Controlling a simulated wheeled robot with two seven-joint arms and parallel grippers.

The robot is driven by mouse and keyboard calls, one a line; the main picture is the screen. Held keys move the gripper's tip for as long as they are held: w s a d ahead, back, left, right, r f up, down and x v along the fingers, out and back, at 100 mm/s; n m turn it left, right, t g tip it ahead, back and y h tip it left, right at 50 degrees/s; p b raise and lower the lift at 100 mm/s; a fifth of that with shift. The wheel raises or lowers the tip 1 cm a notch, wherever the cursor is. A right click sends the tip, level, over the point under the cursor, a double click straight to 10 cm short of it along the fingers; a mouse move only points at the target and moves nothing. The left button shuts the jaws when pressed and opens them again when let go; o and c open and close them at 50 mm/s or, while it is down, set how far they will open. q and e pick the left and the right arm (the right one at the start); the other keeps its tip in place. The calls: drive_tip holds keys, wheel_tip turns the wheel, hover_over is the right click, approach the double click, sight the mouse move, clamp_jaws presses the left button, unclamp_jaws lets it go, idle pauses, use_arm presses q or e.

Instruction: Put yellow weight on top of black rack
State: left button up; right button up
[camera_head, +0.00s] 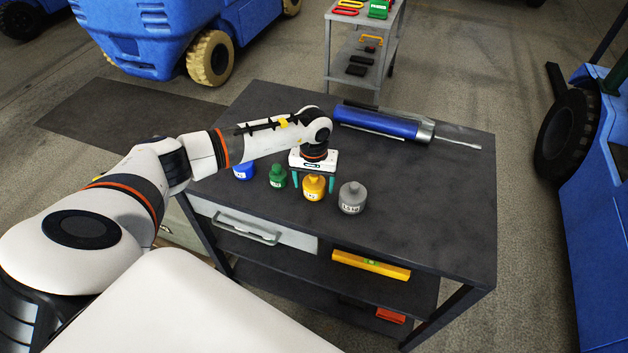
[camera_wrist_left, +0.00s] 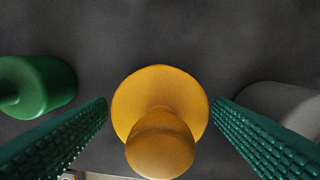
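The yellow weight (camera_head: 313,189) stands upright on the dark workbench top, between the green and grey weights. In the left wrist view the yellow weight (camera_wrist_left: 160,100) lies between two green ribbed fingers. My left gripper (camera_head: 314,179) is above and around its upper part. The fingers of my left gripper (camera_wrist_left: 160,108) are spread, with a visible gap on each side of the weight. I cannot make out a separate black rack; the dark bench (camera_head: 430,210) has shelves below its top. My right gripper is not in view.
A blue weight (camera_head: 244,172) and green weight (camera_head: 278,176) stand to the left, a grey weight (camera_head: 352,198) to the right. A blue cylindrical tool (camera_head: 380,122) lies at the back. The bench top's right part is clear. A yellow level (camera_head: 371,264) lies on the shelf below.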

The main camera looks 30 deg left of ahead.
sight(314, 176)
use_arm(q)
drive_tip(key=shift+r, duration=0.2)
drive_tip(key=shift+w+r, duration=0.1)
drive_tip(key=shift+r, duration=0.15)
wheel_tip(314, 176, up, 11)
drive_tip(key=b, duration=0.3)
drive_tip(key=shift+f, duration=0.2)
drive_tip(key=shift+r+b, duration=0.3)
drive_tip(key=shift+r, duration=0.1)
